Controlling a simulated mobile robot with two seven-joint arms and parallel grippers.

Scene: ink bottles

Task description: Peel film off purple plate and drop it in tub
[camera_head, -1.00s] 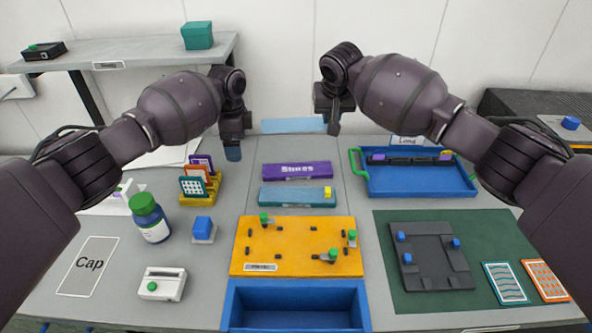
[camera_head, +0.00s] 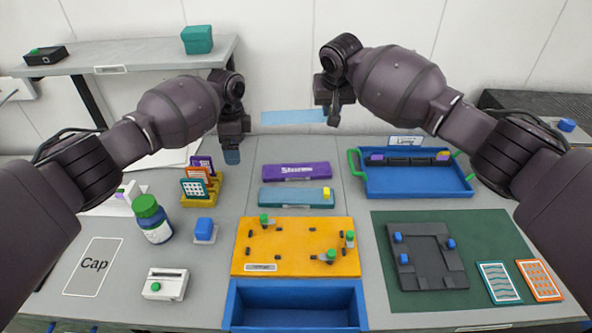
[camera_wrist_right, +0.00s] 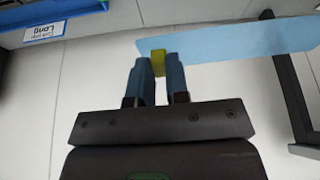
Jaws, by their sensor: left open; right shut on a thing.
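The purple plate (camera_head: 296,172) lies on the table's middle, behind a teal plate (camera_head: 285,198) with a yellow tab. My right gripper (camera_head: 333,116) is shut on the light blue film (camera_head: 292,117), which hangs in the air well above and behind the purple plate, apart from it. The right wrist view shows the film (camera_wrist_right: 235,38) stretching to the right from its yellow tab (camera_wrist_right: 158,62), which sits between the fingertips. My left gripper (camera_head: 232,156) is open and empty above the card rack. The blue open tub (camera_head: 295,290) stands at the front middle, empty.
An orange board (camera_head: 295,240) with green-topped parts sits just behind the tub. A blue tray (camera_head: 420,185) with green handles stands right; a green mat (camera_head: 385,290) holds a dark fixture. A bottle (camera_head: 151,218) and yellow card rack (camera_head: 203,190) are left.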

